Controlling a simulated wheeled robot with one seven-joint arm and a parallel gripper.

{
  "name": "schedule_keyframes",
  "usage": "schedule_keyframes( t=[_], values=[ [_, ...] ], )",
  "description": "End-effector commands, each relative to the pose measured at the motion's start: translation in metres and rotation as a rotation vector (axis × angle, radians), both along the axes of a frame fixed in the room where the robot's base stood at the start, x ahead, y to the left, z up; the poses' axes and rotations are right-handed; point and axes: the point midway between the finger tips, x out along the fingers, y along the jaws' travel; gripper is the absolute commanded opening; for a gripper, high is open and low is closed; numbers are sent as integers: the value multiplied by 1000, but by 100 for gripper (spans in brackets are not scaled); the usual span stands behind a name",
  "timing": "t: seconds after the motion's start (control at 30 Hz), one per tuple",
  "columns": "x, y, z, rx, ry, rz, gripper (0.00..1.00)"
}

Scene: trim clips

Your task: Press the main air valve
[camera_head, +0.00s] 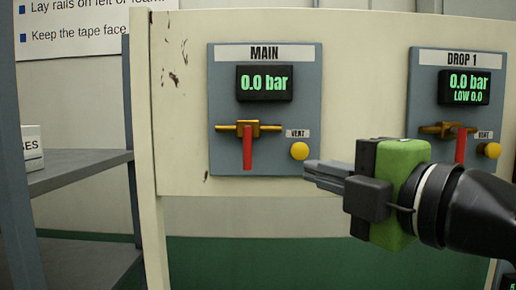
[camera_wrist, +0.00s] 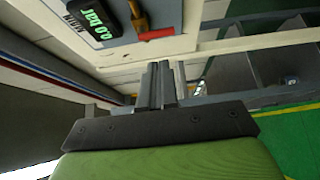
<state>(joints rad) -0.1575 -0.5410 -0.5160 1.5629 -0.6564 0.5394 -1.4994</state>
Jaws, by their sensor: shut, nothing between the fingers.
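The MAIN panel (camera_head: 225,100) is a grey plate on a cream board, with a display (camera_head: 265,84) reading 0.0 bar. Its valve has a brass body (camera_head: 247,128) and a red handle (camera_head: 247,155) that hangs straight down. A yellow knob (camera_head: 299,151) labelled VENT sits to the right of the handle. My gripper (camera_head: 308,171) is shut and empty, its tips just below and right of the yellow knob in the picture; I cannot tell whether they touch the panel. In the wrist view, the shut fingers (camera_wrist: 160,68) point toward the board, with the red handle (camera_wrist: 157,34) above them.
A DROP 1 panel (camera_head: 425,125) with its own red handle (camera_head: 460,147) and yellow knob (camera_head: 489,151) is at the right, partly behind my arm. A grey shelf (camera_head: 80,160) with a white box (camera_head: 33,148) stands at the left. Room in front of the MAIN panel's left side looks clear.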

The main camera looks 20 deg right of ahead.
Motion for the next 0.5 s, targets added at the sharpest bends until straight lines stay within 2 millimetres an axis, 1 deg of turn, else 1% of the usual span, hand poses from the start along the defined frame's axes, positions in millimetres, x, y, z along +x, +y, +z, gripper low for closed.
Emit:
schedule_keyframes(
  t=[0.17,0.27,0.37,0.5],
  values=[
    [1,0,-3,2,3,0,0],
    [7,2,-3,4,5,0,0],
    [24,7,-3,3,8,0,0],
    [53,16,-2,4,9,1,0]
  ],
)
